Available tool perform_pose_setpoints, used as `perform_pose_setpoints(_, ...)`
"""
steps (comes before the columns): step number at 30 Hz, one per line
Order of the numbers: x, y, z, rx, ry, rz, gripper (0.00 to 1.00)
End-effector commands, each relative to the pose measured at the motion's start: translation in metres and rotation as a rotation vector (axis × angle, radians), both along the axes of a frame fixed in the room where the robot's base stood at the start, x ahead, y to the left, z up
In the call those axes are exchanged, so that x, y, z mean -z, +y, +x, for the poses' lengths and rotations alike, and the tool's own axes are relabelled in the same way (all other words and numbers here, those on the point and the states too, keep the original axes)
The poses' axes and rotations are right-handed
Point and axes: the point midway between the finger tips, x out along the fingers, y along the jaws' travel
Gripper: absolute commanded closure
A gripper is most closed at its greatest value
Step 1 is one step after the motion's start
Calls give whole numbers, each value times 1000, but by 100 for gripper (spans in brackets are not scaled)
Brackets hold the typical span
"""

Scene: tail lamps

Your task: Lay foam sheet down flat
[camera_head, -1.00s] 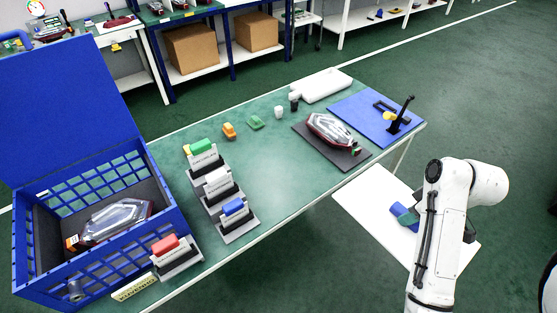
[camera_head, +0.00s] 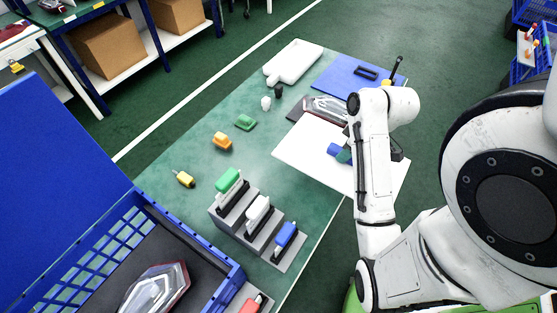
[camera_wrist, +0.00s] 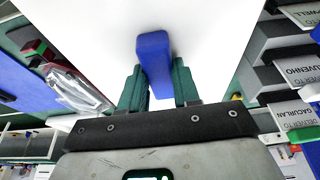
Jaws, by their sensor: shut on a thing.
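The foam sheet (camera_head: 302,158) is a white, thin panel with a blue grip block (camera_wrist: 153,52) on it. My gripper (camera_wrist: 160,85) is shut on this blue block, its green fingers on either side. In the head view my gripper (camera_head: 344,155) is partly hidden by my arm. The sheet is over the right part of the green table, overlapping the view of the dark mat and lamp. It looks roughly level; I cannot tell whether it touches the table. It fills the top of the wrist view (camera_wrist: 205,35).
A red and clear tail lamp (camera_head: 325,105) lies just beyond the sheet, beside a blue mat (camera_head: 335,75) with a black stand. A stepped rack (camera_head: 235,222) holds colored stamps. A blue crate (camera_head: 225,270) with another lamp stands at the lower left.

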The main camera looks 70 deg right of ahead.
Motion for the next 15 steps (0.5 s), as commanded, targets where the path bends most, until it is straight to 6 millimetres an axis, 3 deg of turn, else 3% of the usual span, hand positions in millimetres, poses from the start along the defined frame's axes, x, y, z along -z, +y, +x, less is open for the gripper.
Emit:
perform_pose_setpoints(5, 8, 2, 18, -4, 1, 2, 99)
perform_pose_setpoints(15, 40, 7, 93, -5, 2, 1, 99)
